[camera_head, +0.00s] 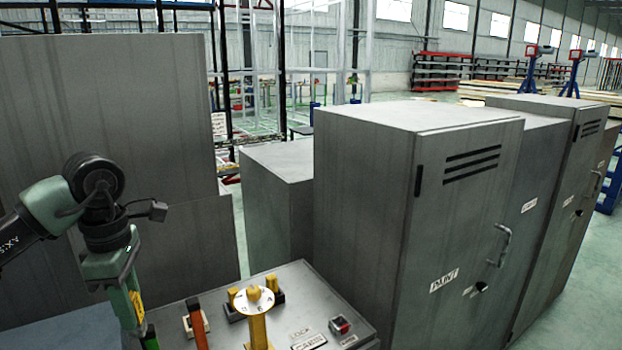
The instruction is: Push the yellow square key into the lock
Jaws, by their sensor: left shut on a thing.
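My left gripper (147,334) hangs at the lower left, pointing down, left of a grey console top (290,285). It is shut on a dark green piece, mostly cut off by the bottom edge. On the console, a yellow post (258,333) carries a pale round disc (246,302) with a yellow knob on top. Small yellow blocks (270,281) stand in dark holders behind it. I cannot tell which yellow piece is the square key. My right gripper is out of view.
An orange-red upright piece with a black top (197,325) stands in a pale holder, between the left gripper and the disc. A red button box (341,325) sits on the console's right. Tall grey cabinets (365,190) stand behind and right; a grey panel (110,110) stands behind my arm.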

